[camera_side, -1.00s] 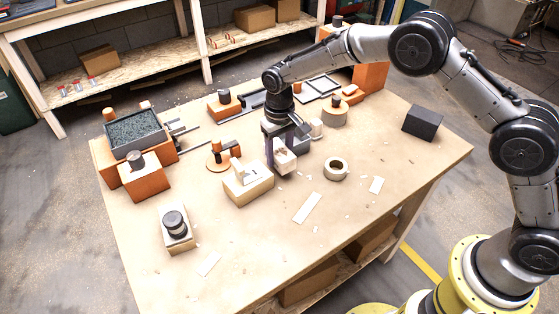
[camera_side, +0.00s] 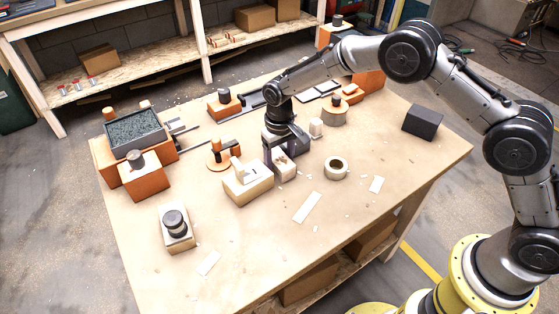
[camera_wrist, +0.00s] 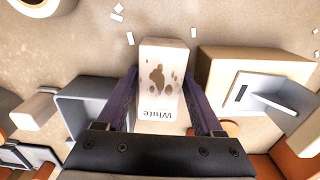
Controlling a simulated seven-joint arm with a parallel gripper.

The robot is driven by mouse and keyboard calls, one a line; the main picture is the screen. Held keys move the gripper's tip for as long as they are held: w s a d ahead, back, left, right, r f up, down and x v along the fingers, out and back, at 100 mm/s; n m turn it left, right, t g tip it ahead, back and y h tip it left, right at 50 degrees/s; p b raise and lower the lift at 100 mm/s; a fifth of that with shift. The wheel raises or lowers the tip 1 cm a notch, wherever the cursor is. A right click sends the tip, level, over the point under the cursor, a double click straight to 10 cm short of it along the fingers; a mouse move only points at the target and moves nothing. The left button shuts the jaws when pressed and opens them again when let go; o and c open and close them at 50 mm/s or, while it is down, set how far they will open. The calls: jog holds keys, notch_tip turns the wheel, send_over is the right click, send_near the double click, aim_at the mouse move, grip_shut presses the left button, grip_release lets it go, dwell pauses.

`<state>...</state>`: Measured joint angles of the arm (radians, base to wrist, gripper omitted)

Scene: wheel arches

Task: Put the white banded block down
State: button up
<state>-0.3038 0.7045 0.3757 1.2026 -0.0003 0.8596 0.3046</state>
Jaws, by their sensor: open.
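The white block (camera_side: 285,165) appears to stand on the table beside the cream block. In the wrist view the white block (camera_wrist: 162,80) shows brown blotches and the word "White". My gripper (camera_side: 279,150) is down around it, with a dark purple finger on each side. In the wrist view my gripper (camera_wrist: 160,90) is open with the block between its fingers; any gap at each finger is too small to judge. The block's far side is hidden.
A cream block with a grey-white bracket (camera_side: 248,184) stands close on the left. A grey open box (camera_wrist: 85,112) is close on the other side. A tape roll (camera_side: 336,168) and paper strips (camera_side: 307,207) lie to the right. The front of the table is mostly clear.

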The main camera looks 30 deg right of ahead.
aim_at(279, 158)
notch_tip(279, 158, up, 12)
jog(key=shift+r, duration=0.15)
dwell(0.3)
jog(key=s+d+r+t, duration=0.3)
jog(key=s+d+r, duration=0.7)
jog(key=s+r, duration=0.55)
jog(key=s+d+r+t, duration=0.1)
jog(key=s+d, duration=0.3)
jog(key=s, duration=0.6)
jog(key=shift+r, duration=0.2)
jog(key=shift+t, duration=0.8)
jog(key=s+f, duration=0.1)
jog(key=s, duration=0.1)
jog(key=s+d+f, duration=0.1)
jog(key=s, duration=0.2)
jog(key=s+d+f, duration=0.1)
jog(key=s, duration=0.2)
jog(key=shift+s, duration=0.25)
jog(key=shift+s+f, duration=0.25)
jog(key=shift+s, duration=0.05)
jog(key=shift+c, duration=0.3)
